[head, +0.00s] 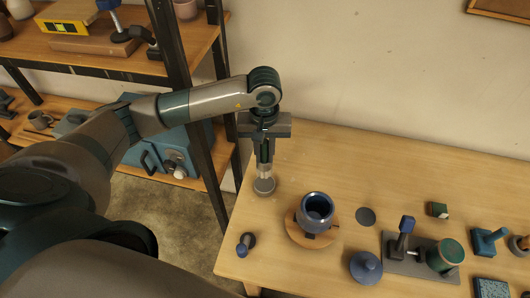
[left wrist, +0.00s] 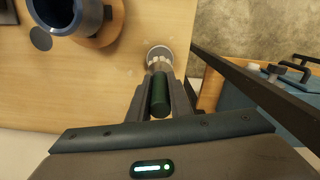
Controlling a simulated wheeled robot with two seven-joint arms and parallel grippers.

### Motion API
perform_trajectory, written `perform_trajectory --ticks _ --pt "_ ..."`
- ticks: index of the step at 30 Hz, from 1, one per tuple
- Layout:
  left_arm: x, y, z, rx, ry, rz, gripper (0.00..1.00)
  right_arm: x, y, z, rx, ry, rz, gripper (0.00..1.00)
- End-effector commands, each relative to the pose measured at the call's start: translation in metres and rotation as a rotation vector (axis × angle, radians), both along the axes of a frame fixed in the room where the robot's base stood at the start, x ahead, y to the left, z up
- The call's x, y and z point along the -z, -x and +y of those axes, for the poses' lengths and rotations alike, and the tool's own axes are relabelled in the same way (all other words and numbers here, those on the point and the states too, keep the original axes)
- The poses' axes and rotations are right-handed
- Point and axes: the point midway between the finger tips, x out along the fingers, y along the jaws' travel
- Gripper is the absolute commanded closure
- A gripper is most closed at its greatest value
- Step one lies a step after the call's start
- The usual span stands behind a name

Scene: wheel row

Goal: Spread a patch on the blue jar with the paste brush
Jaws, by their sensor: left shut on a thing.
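The blue jar (head: 316,207) stands upright, mouth up, on a round wooden base (head: 293,231). In the left wrist view the jar (left wrist: 68,14) is cut off at the upper left. My left gripper (head: 264,158) points down near the table's left edge, left of the jar and apart from it. It is shut on the paste brush, whose dark green handle (left wrist: 160,95) shows between the fingers. The brush's lower end (head: 264,186) is pale with a grey round tip. I cannot tell whether the tip touches the table. My right gripper is out of view.
A blue lid (head: 366,268) and a dark disc (head: 366,217) lie right of the jar. A grey fixture plate (head: 408,265) carries a green cylinder (head: 446,255). A small blue-ended object (head: 244,244) lies at front left. A shelf post (head: 205,140) rises beside the table.

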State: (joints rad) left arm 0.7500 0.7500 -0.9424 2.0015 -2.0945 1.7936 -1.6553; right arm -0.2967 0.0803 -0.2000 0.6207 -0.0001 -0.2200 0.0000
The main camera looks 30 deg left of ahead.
Motion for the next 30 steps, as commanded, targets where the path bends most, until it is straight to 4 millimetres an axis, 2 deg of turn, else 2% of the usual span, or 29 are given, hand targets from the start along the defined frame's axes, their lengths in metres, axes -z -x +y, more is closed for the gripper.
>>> perform_trajectory --ticks 8,21,30 --pt "0.009 0.000 0.000 0.000 0.000 0.001 1.00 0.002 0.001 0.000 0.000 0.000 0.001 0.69" --pt "0.045 0.000 0.000 0.000 0.000 0.001 1.00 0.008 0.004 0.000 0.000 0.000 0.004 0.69" --pt "0.059 0.000 0.000 0.001 0.000 0.000 1.00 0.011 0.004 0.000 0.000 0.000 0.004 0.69"
